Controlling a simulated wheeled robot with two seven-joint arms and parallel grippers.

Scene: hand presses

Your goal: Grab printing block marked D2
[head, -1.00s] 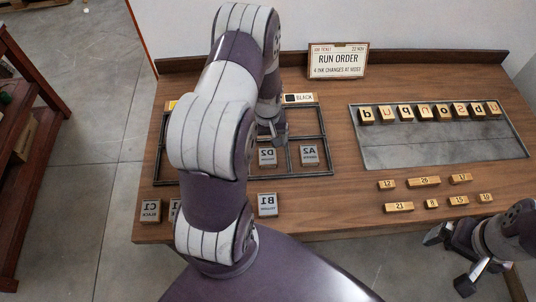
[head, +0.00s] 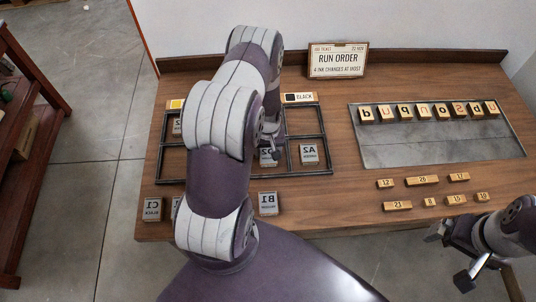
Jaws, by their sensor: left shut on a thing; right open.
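The grey printing block D2 (head: 266,160) sits in the lower middle of the dark divided frame (head: 333,173), partly covered by my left gripper. My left gripper (head: 268,152) has come down over it and is shut on it. Its label is mostly hidden now, but D2 reads clearly in the earlier frame. I cannot tell whether the block is off the frame floor. My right gripper (head: 449,257) is open and empty at the lower right, off the table's front edge.
Block A2 (head: 309,155) stands close to the right of D2. B1 (head: 268,204) and C1 (head: 152,209) stand in front of the frame. Another block (head: 177,127) is partly behind my arm. A tray (head: 432,150) with lettered blocks and several small wooden blocks lie right.

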